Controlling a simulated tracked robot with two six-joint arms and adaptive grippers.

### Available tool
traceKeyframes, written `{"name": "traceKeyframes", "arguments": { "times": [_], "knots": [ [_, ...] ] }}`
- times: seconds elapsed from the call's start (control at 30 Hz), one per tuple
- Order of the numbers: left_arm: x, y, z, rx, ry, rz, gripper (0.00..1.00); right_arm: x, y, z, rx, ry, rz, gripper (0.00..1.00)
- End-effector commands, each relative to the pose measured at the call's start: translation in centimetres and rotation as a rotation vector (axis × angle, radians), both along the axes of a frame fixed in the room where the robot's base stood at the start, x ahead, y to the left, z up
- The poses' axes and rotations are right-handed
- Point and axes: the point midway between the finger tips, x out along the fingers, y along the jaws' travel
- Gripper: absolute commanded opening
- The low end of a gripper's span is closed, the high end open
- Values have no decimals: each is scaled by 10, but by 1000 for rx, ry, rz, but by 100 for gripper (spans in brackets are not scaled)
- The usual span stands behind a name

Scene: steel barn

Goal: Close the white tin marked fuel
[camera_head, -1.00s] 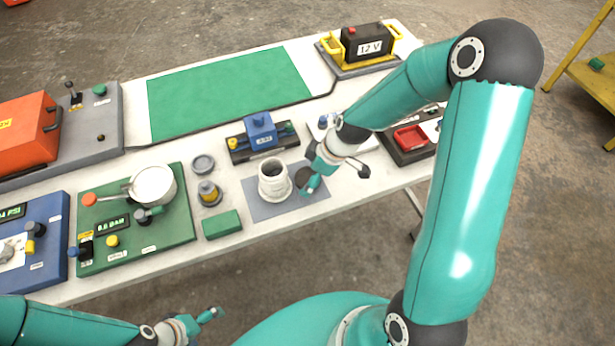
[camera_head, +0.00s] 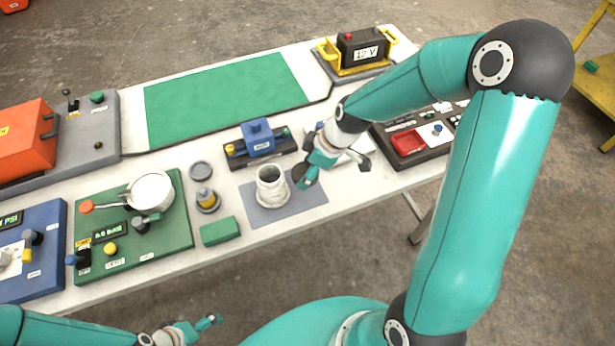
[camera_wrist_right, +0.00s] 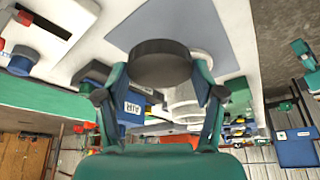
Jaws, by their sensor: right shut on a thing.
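The white tin (camera_head: 271,189) stands upright on a grey mat (camera_head: 306,203), its top open with a dark inside. I cannot read a mark on it. My right gripper (camera_head: 306,172) is just right of the tin and shut on a dark round lid (camera_wrist_right: 160,64). The lid is held near the rim, off the mouth, and is partly hidden by the fingers in the head view. In the right wrist view, the tin (camera_wrist_right: 188,95) shows partly behind the lid. My left gripper (camera_head: 208,324) is low in the head view, away from the table; its opening is unclear.
A green block (camera_head: 221,231), a small brass-topped part (camera_head: 207,199) and a grey disc (camera_head: 201,171) lie left of the tin. A blue device (camera_head: 257,140) stands behind it. A dark tray with a red dish (camera_head: 408,143) is to the right.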

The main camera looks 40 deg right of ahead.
Motion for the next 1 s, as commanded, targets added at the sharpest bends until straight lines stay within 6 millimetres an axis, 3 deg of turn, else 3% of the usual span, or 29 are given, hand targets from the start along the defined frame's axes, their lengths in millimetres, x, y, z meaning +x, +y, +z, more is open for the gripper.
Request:
{"name": "traceKeyframes", "arguments": {
  "times": [0.3, 0.5, 0.7, 1.0],
  "knots": [
    [0, 0, -5, 0, 0, 0, 94, 1, 0, 91, -3, -9, 0, 44],
    [0, 0, -6, 0, 0, 0, 94, 0, 0, 131, -2, -4, -1, 44],
    [0, 0, -7, 0, 0, 0, 94, 0, 0, 151, -1, -1, -2, 44],
    [0, 0, -7, 0, 0, 0, 94, 0, 0, 154, 0, 1, -1, 44]
  ]
}}
